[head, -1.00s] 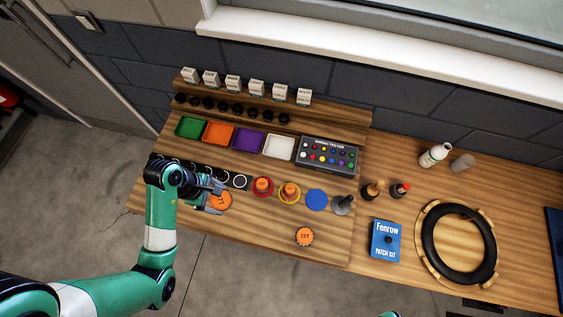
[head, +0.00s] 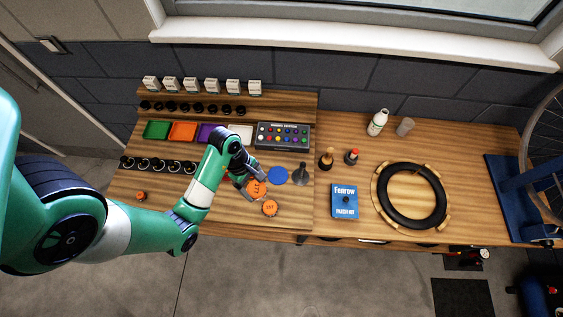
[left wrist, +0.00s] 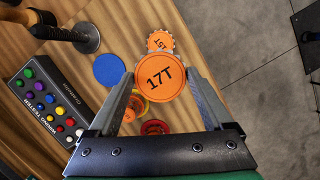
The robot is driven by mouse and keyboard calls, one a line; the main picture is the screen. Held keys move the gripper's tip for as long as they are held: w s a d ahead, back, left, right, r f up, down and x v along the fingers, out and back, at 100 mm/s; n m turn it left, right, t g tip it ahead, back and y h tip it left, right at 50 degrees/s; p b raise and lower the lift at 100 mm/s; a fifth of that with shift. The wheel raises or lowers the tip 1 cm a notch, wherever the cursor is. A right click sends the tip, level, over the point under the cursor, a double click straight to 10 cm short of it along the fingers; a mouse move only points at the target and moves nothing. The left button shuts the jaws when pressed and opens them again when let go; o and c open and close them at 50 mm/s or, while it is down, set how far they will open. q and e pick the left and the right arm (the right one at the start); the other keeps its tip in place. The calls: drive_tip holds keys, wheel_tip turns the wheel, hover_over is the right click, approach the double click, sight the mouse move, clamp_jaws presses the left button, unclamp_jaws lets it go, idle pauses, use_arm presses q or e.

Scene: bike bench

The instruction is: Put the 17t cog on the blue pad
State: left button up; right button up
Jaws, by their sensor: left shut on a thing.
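The 17t cog (left wrist: 160,77) is a flat orange disc marked 17T, between the two fingers of my left gripper (left wrist: 160,80) in the left wrist view. In the head view my left gripper (head: 250,184) is shut on this cog (head: 257,188), beside the blue pad. It appears to be held above the board. The blue pad (head: 278,176) is a bare round disc just right of the cog; it also shows in the left wrist view (left wrist: 109,69). My right gripper is not in view.
A second orange cog (head: 270,208) lies just in front; the held cog partly overlaps it in the wrist view. A grey post (head: 301,174) stands right of the pad. A red pad (left wrist: 155,127) and a yellow pad (left wrist: 139,100) carry orange cogs. A small cog (head: 141,196) lies left.

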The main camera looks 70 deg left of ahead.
use_arm(q)
drive_tip(key=w+a+f+b, duration=0.5)
drive_tip(key=w+b, duration=0.1)
drive_tip(key=b, duration=0.5)
hover_over(279, 176)
drive_tip(key=s, duration=0.2)
drive_tip(key=x, duration=0.3)
drive_tip(key=shift+a+f, duration=0.35)
drive_tip(key=shift+a, duration=0.05)
drive_tip(key=shift+w+a+f+p, duration=0.1)
drive_tip(key=shift+w+a+p, duration=0.25)
drive_tip(key=shift+p, duration=0.1)
drive_tip(key=shift+a+b+x, duration=0.2)
drive_tip(key=shift+b+x, duration=0.1)
drive_tip(key=shift+x, duration=0.6)
drive_tip(key=shift+a+b+x, duration=0.2)
drive_tip(key=shift+b+x, duration=0.1)
drive_tip(key=shift+x, duration=0.55)
drive_tip(key=shift+a+f, duration=0.1)
